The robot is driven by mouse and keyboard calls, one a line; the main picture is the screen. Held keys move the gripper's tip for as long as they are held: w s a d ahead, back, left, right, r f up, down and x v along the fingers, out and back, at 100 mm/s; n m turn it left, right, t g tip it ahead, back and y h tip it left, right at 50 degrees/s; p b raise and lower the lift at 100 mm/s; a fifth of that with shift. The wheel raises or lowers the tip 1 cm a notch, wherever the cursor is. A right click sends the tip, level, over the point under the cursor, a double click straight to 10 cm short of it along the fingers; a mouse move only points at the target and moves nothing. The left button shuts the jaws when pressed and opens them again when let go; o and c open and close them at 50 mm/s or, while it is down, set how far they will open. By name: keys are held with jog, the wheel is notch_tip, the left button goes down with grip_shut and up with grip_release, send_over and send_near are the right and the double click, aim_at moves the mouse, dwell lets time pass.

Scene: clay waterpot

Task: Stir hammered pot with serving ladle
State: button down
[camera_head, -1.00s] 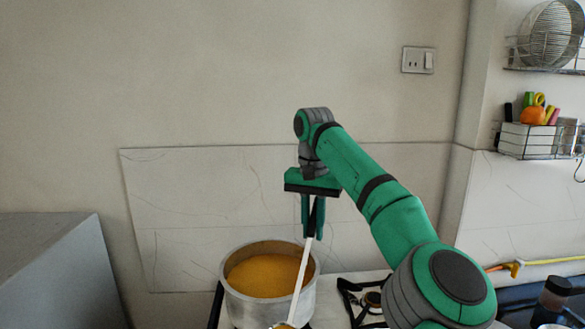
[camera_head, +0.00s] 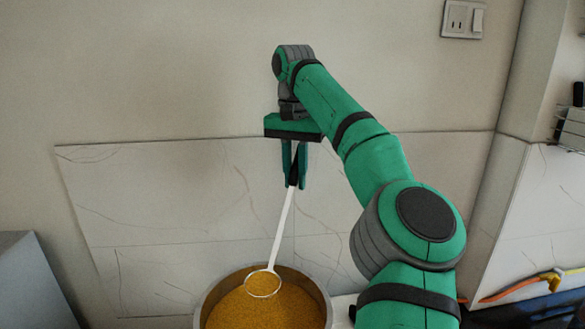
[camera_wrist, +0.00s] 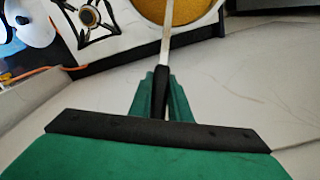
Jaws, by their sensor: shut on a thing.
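The hammered pot (camera_head: 322,301) is a silvery metal pot holding yellow-orange food, at the bottom of the head view and partly cut off. It also shows at the top of the wrist view (camera_wrist: 190,8). The serving ladle (camera_head: 280,228) has a pale shaft and a black handle, and its round bowl shows over the food. I cannot tell whether the bowl touches the food. The shaft also crosses the wrist view (camera_wrist: 166,45). My gripper (camera_head: 294,184) is above the pot, shut on the ladle's black handle; the fingers show in the wrist view (camera_wrist: 160,95).
A wall with a pale tiled panel (camera_head: 180,200) stands behind the pot. A stove burner (camera_wrist: 92,17) is beside the pot. A grey box-like surface (camera_head: 30,285) is at left. A yellow-orange hose (camera_head: 530,285) lies at right. The space above the pot is otherwise clear.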

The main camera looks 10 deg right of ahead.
jog(key=shift+w, duration=0.35)
jog(key=shift+s+a+r, duration=0.1)
jog(key=shift+s+r, duration=0.05)
